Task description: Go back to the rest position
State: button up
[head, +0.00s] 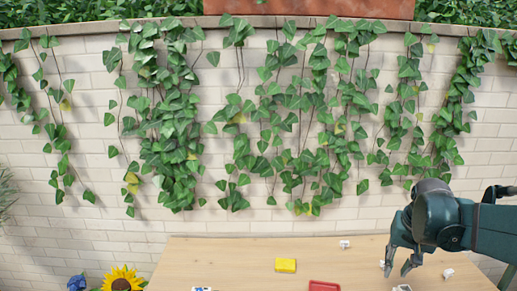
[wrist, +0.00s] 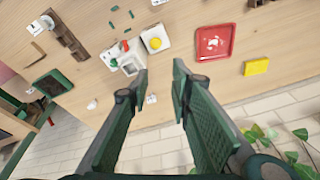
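My gripper (head: 400,267) is at the right of the head view, over the right side of the wooden table (head: 225,255). In the wrist view my gripper (wrist: 161,70) has its two dark green fingers spread, with a clear gap and nothing held between them. The table (wrist: 185,85) lies beyond the fingertips. The rest position itself is not marked in either view.
A yellow block (head: 285,265) and a red tray (head: 324,286) lie left of my gripper. Small white pieces (head: 448,273) are near it. White containers (wrist: 154,42), a brown rack (wrist: 65,35) and a green tray (wrist: 52,82) are on the table. An ivy-covered wall (head: 100,230) stands behind.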

jog(key=s+a+r+n+t, duration=0.1)
jog(key=s+a+n+t, duration=0.1)
jog(key=s+a, duration=0.5)
jog(key=s+a+r+n+t, duration=0.2)
jog(key=s+a, duration=0.5)
jog(key=a, duration=0.6)
jog(key=shift+s+a+n+t+y, duration=0.3)
jog(key=shift+s+n+y, duration=0.1)
jog(key=shift+n, duration=0.1)
dwell(1.2)
